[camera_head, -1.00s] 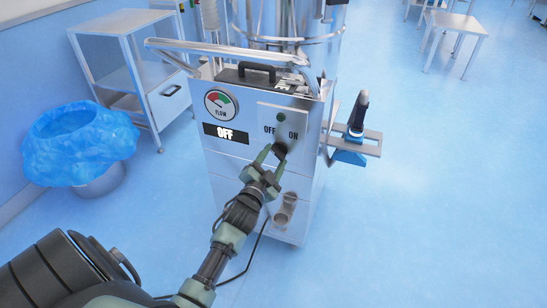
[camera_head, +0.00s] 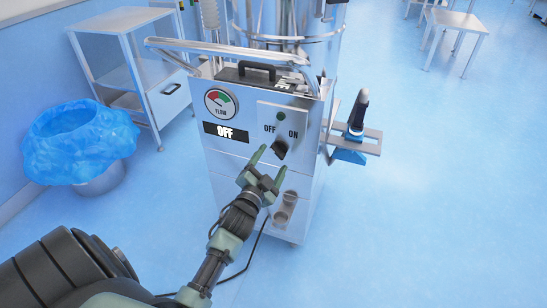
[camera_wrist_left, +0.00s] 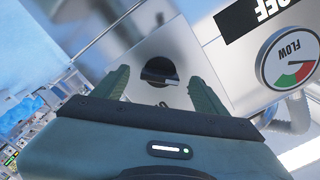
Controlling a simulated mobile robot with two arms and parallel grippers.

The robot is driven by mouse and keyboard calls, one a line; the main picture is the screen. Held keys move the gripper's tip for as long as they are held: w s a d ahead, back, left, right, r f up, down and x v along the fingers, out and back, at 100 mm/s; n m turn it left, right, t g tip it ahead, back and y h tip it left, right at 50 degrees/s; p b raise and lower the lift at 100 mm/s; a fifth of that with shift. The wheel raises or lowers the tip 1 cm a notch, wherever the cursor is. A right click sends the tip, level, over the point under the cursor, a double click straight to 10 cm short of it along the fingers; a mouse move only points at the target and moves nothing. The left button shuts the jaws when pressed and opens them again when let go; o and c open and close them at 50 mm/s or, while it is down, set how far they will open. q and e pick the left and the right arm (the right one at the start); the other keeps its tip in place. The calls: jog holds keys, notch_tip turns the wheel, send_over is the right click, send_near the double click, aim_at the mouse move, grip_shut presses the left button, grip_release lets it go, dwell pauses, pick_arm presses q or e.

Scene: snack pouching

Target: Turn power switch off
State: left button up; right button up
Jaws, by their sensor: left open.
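The black rotary power switch (camera_head: 280,147) is on the front panel of the metal machine (camera_head: 235,170), below the OFF and ON labels. The display (camera_head: 226,133) reads OFF. My left gripper (camera_head: 269,162) is open and empty in front of the panel, just below the switch. In the left wrist view, the switch (camera_wrist_left: 158,72) shows between and beyond the two open fingers (camera_wrist_left: 155,88), apart from them. My right gripper is not in view.
A flow gauge (camera_head: 220,103) sits on the panel's upper left. A bin with a blue liner (camera_head: 80,145) and a metal cart (camera_head: 125,65) stand to the left. A side bracket (camera_head: 360,143) juts from the machine's right.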

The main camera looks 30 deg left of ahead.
pick_arm(q)
jog(key=v, duration=0.5)
jog(key=shift+s+d+p, duration=0.1)
jog(key=shift+s+p, duration=0.2)
jog(key=shift+s, duration=0.1)
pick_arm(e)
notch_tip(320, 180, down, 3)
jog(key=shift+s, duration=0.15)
